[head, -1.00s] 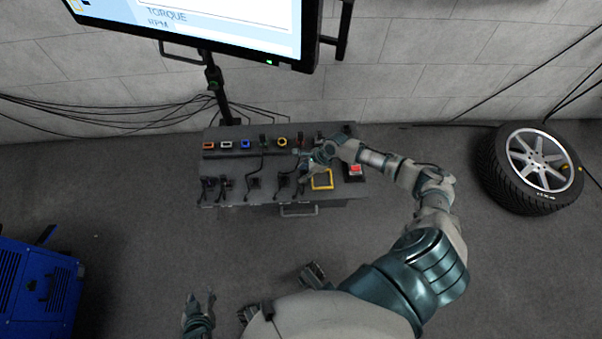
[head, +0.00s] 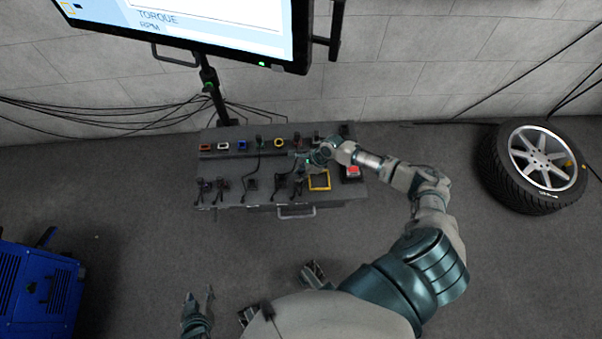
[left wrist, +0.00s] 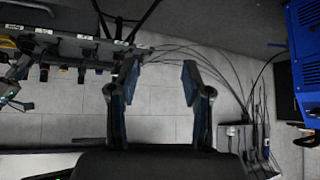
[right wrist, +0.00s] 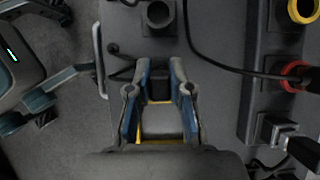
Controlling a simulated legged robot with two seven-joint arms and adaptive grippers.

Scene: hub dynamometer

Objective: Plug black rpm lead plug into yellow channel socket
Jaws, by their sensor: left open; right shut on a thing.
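The yellow channel socket (head: 279,142) is a yellow ring in the back row of the grey console (head: 232,197). It also shows at the upper right of the right wrist view (right wrist: 303,9). My right gripper (head: 303,161) is over the console, to the right of and in front of that ring. In the right wrist view it is shut on a small dark piece (right wrist: 159,86), apparently the black rpm lead plug, whose shape is mostly hidden by the fingers. My left gripper (head: 198,297) is open and empty, low in front of the console; its spread fingers show in the left wrist view (left wrist: 158,75).
Orange, white and blue sockets (head: 241,145) are left of the yellow one. A red-ringed socket (right wrist: 297,72) with a dark plug is beside it. Black leads (head: 221,184) and holders fill the front row. A yellow frame (head: 319,188) and red button (head: 352,170) are at right.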

